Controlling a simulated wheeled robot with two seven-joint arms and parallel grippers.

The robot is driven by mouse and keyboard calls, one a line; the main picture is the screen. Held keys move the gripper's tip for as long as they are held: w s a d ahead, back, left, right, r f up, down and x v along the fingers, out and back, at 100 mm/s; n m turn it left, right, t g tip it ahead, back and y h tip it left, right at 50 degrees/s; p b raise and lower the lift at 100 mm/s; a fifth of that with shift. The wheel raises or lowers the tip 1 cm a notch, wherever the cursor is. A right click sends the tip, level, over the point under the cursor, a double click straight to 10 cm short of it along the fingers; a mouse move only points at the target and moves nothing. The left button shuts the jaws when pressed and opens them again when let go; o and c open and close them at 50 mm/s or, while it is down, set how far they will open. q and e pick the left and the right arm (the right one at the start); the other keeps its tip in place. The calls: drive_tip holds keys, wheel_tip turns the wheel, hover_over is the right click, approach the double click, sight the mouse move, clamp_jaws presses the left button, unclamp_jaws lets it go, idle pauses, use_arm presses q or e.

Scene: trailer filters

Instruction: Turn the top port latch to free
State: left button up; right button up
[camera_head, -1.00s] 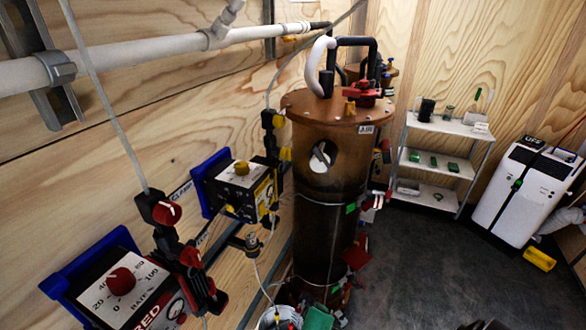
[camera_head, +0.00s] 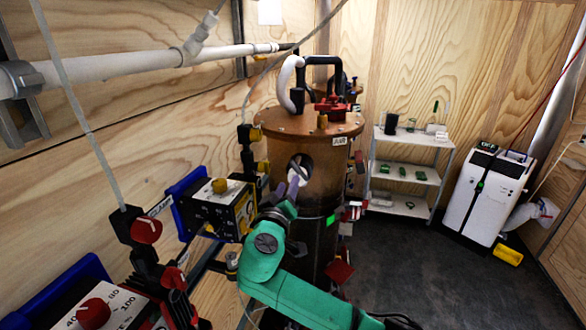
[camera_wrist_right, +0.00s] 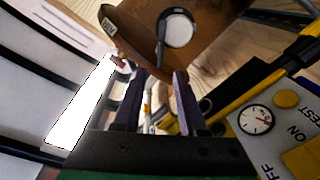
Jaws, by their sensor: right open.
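The brown cylindrical filter tank (camera_head: 320,124) stands against the wooden wall. A round pale port (camera_head: 300,162) is high on its side; in the right wrist view the port (camera_wrist_right: 179,27) shows with a dark grey latch bar (camera_wrist_right: 161,42) over its left edge. My right gripper (camera_head: 293,184) is in front of the tank, just below the port and partly covering it. In the right wrist view its two dark fingers (camera_wrist_right: 160,82) are apart, with the latch beyond their tips. I see no contact with the latch. My left gripper is out of view.
A yellow and black control box (camera_head: 222,208) is close to the left of my right wrist; its gauge (camera_wrist_right: 255,119) shows in the wrist view. A red valve (camera_head: 332,106) and black pipe top the tank. A shelf (camera_head: 411,160) and white unit (camera_head: 487,195) stand right, with dark floor between.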

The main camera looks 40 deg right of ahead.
sight(294, 169)
drive_tip(key=p+x, duration=0.1)
drive_tip(key=x, duration=0.6)
drive_tip(key=shift+w+d+r+p, duration=0.1)
drive_tip(key=shift+d+p, duration=0.1)
drive_tip(key=shift+p, duration=0.2)
drive_tip(key=shift+w+d, duration=0.15)
drive_tip(key=shift+w, duration=0.05)
clamp_jaws()
